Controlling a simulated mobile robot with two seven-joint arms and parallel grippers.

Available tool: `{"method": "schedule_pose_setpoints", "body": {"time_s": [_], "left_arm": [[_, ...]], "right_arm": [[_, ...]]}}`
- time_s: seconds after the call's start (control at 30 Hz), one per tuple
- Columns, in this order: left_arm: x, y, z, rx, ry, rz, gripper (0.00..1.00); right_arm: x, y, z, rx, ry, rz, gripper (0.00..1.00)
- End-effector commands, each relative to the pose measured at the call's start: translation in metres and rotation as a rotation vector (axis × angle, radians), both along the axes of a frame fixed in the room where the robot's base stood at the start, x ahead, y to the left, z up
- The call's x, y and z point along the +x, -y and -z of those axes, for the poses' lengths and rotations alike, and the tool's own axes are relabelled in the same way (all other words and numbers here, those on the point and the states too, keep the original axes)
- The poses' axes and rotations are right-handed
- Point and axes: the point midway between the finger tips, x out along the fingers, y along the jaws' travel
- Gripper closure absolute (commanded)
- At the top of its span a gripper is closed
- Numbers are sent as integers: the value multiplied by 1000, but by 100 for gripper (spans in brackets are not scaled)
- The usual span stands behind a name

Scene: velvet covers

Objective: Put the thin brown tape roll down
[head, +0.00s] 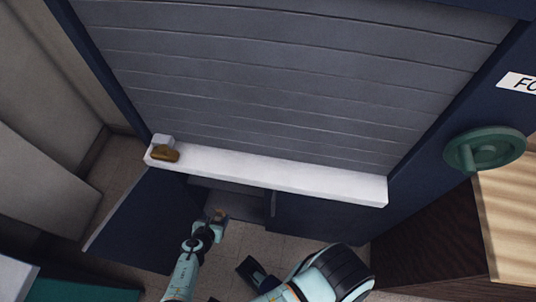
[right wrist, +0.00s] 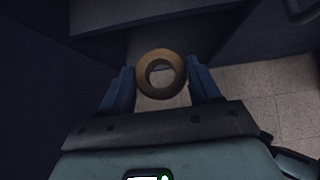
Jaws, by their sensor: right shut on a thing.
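The thin brown tape roll (right wrist: 143,77) stands between the blue fingers of my right gripper (right wrist: 161,71), its hole facing the right wrist camera. My right gripper is shut on it. A grey shelf (right wrist: 140,12) lies just beyond the roll in the right wrist view. I cannot tell whether the roll touches it.
A white ledge (head: 300,178) runs above the cabinet, with a brown object (head: 165,155) and a pale block (head: 162,140) at its left end. An open dark door (head: 140,220) stands left of my gripper. A closed dark panel (head: 315,222) is to the right. Bare floor (right wrist: 280,100) lies below.

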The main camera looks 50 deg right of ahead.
Motion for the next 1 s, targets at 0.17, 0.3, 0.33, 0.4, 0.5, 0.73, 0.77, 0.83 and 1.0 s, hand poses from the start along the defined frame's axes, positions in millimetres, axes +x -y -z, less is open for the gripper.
{"method": "schedule_pose_setpoints", "body": {"time_s": [0.17, 0.3, 0.33, 0.4, 0.5, 0.73, 0.77, 0.83, 1.0], "left_arm": [[0, 0, 1, 0, 0, -1, 12], [1, 0, 3, 1, 2, -2, 12], [1, -1, 4, 1, 3, -2, 12], [2, -1, 6, 3, 7, -3, 12], [6, -2, 9, 7, 18, -7, 12], [15, -6, 17, 19, 42, -17, 12], [17, -7, 18, 20, 47, -19, 12], [20, -8, 20, 25, 55, -22, 12], [28, -12, 27, 35, 77, -31, 12]], "right_arm": [[4, 8, 0, 1, 0, 4, 72], [17, 37, 1, 2, 0, 10, 72], [21, 44, 1, 3, 1, 11, 72], [30, 61, 1, 3, 2, 10, 72], [43, 85, 1, 2, 2, 10, 72], [71, 140, 2, 2, 2, 8, 72], [75, 146, 1, 3, 3, 8, 72], [82, 160, 1, 2, 3, 8, 72], [90, 175, 12, 0, -2, 1, 72]]}}
